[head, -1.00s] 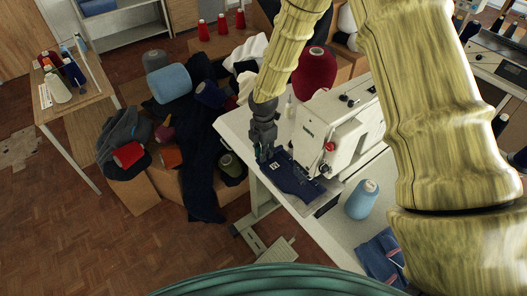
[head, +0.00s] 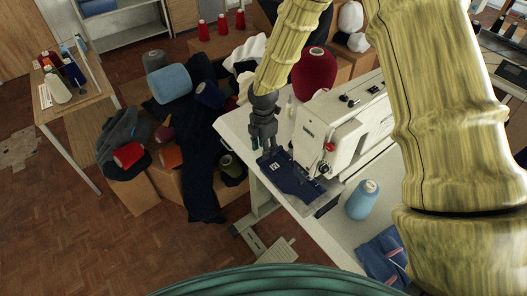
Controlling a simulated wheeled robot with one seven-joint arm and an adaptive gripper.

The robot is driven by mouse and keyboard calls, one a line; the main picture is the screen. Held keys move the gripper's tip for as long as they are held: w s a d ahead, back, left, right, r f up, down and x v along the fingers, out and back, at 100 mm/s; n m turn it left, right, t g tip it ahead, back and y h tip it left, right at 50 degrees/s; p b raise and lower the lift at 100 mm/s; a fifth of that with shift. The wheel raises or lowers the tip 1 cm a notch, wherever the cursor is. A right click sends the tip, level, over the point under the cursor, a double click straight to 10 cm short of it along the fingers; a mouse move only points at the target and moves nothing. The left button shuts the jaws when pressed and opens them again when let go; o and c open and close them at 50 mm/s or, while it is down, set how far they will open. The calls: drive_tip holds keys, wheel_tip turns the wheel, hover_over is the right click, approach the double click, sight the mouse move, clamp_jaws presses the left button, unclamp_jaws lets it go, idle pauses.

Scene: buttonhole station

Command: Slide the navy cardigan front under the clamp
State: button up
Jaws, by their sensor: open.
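The navy cardigan front (head: 289,178) lies flat on the machine table, beside the white buttonhole machine (head: 342,130). Its right end reaches the area below the machine head, where the clamp is. The clamp itself is too small and dark to make out clearly. A small white tag with a dark mark shows on the navy piece near its left end. My gripper (head: 265,157) points down at the left end of the navy piece, open. I cannot tell whether its fingertips touch the cloth.
A light blue yarn cone (head: 362,200) stands on the table (head: 343,232) right of the machine head. Folded blue cloth (head: 384,258) lies near the front. A dark red cone (head: 314,72) stands behind the machine. Boxes with yarn and dark garments crowd the left.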

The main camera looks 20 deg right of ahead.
wheel_tip(320, 180, up, 9)
drive_tip(key=shift+r, duration=0.2)
idle(0.5)
